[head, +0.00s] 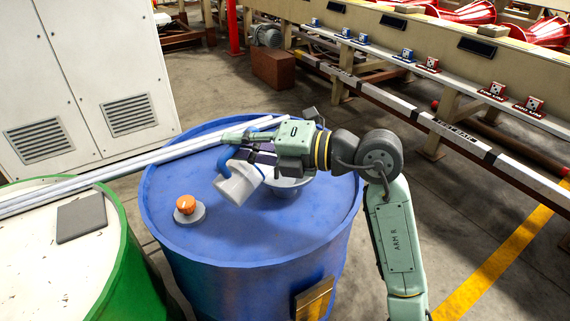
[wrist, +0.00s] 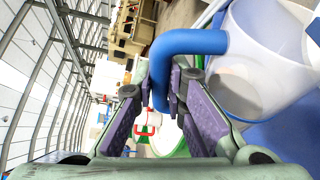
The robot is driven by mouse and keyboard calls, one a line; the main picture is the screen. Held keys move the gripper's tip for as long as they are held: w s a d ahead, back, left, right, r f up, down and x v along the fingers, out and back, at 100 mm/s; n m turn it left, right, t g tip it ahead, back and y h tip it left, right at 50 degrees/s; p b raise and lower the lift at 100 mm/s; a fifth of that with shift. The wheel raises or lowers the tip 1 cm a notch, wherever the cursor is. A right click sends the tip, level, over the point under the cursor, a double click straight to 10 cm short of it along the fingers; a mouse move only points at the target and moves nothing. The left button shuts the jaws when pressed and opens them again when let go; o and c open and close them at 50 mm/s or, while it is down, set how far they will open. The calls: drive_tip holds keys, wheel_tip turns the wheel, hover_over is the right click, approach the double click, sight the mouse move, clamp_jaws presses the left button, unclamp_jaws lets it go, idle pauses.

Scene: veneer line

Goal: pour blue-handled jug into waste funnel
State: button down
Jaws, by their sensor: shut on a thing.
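The white jug (head: 240,184) with its blue handle (head: 226,157) is tilted above the blue drum's lid. My gripper (head: 258,155) is shut on the blue handle. In the wrist view the handle (wrist: 190,42) passes between the purple fingers of my gripper (wrist: 160,88), and the white jug (wrist: 262,60) fills the right side. A pale funnel (head: 287,184) stands on the drum lid, just right of the jug and partly hidden by my gripper and arm. I cannot tell whether anything is flowing from the jug.
The blue drum (head: 250,247) also carries an orange-topped knob (head: 186,206). White pipes (head: 140,162) cross over its back edge. A green drum (head: 118,250) with a grey plate (head: 81,218) stands at left, a white cabinet (head: 90,70) behind. Floor to the right is clear.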

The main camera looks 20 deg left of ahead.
sight(256, 128)
drive_tip(key=shift+w+d+r+m+y, duration=0.15)
drive_tip(key=shift+w+d+r+m, duration=0.1)
drive_tip(key=shift+w, duration=0.3)
drive_tip(key=shift+w+d+r+m+y, duration=0.15)
drive_tip(key=shift+w+r+m, duration=0.15)
drive_tip(key=shift+w, duration=0.2)
drive_tip(key=shift+w+d+r+m+y, duration=0.1)
drive_tip(key=shift+w+d+r+m, duration=0.15)
drive_tip(key=shift+w, duration=0.3)
idle(1.5)
drive_tip(key=shift+w+d+r+m+y, duration=0.2)
drive_tip(key=shift+w+r+m, duration=0.05)
drive_tip(key=shift+w+m, duration=0.3)
drive_tip(key=shift+w+d+r+m+y, duration=0.15)
drive_tip(key=shift+w+r+m+y, duration=0.1)
drive_tip(key=shift+w+m, duration=0.25)
drive_tip(key=shift+w+d+r+m+y, duration=0.15)
drive_tip(key=shift+w+d+r+m, duration=0.1)
drive_tip(key=shift+w+m, duration=0.3)
idle(1.6)
